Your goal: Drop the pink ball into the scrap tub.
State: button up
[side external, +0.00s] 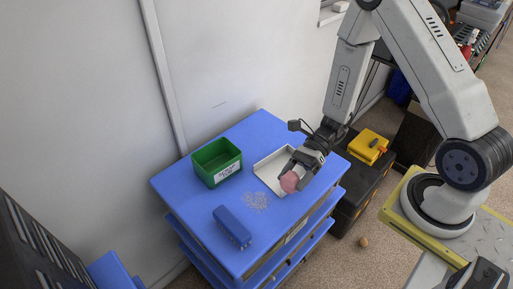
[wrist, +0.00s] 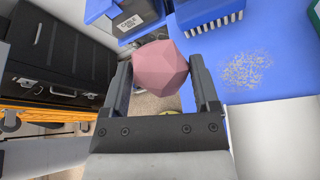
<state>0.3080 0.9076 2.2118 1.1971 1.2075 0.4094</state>
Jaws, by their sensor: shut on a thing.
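The pink faceted ball (side external: 289,182) is held between the fingers of my gripper (side external: 294,176), above the right front part of the blue cart top, by the white tray. In the wrist view the ball (wrist: 162,68) sits between both fingers of my gripper (wrist: 161,78), clear of the palm. A green open tub (side external: 217,162) with a white label stands at the back left of the cart top, apart from my gripper; its label is too small to read. Only a sliver of green shows at the right edge of the wrist view.
A shallow white tray (side external: 264,172) lies between the tub and my gripper. A blue brush (side external: 232,228) lies at the front left, near scattered shavings (side external: 256,201). A wall rises behind the cart. A black case (wrist: 55,65) shows at left in the wrist view.

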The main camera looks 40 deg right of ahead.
jog(key=w+r, duration=0.2)
jog(key=w, duration=1)
jog(key=w+a+r, duration=0.1)
jog(key=w+r, duration=0.2)
jog(key=w, duration=1)
jog(key=shift+w+a, duration=0.15)
jog(key=shift+w, duration=0.05)
jog(key=shift+f, duration=0.15)
jog(key=shift+f, duration=2.8)
jog(key=o, duration=1)
jog(key=shift+o, duration=0.2)
